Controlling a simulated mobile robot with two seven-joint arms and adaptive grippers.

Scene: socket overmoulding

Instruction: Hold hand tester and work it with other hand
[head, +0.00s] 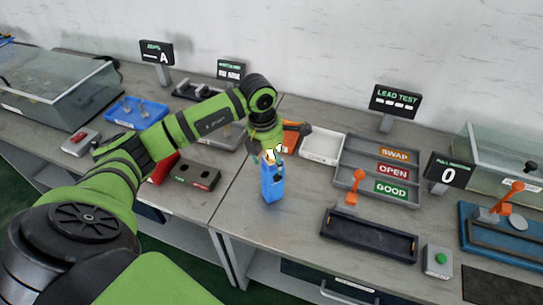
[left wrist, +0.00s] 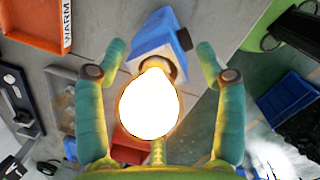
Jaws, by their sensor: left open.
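The blue hand tester (head: 271,182) stands upright near the front edge of the bench. A bright glowing bulb shape shows at its top in the left wrist view (left wrist: 150,103), with the tester's blue body (left wrist: 163,38) behind it. My left gripper (head: 272,152) is just above the tester's top, pointing down. In the left wrist view its two fingers (left wrist: 160,74) are spread wide, one on each side of the glowing shape, with gaps between. The glare hides part of the tester's top. My right gripper is in neither view.
A dark empty tray (head: 368,238) and a grey sorting tray (head: 348,183) marked SWAP, OPEN and GOOD lie to the right. A white bin (head: 322,146) is behind. A green-button box (head: 437,261) and blue lever press (head: 490,245) stand farther right. Bench front is clear beside the tester.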

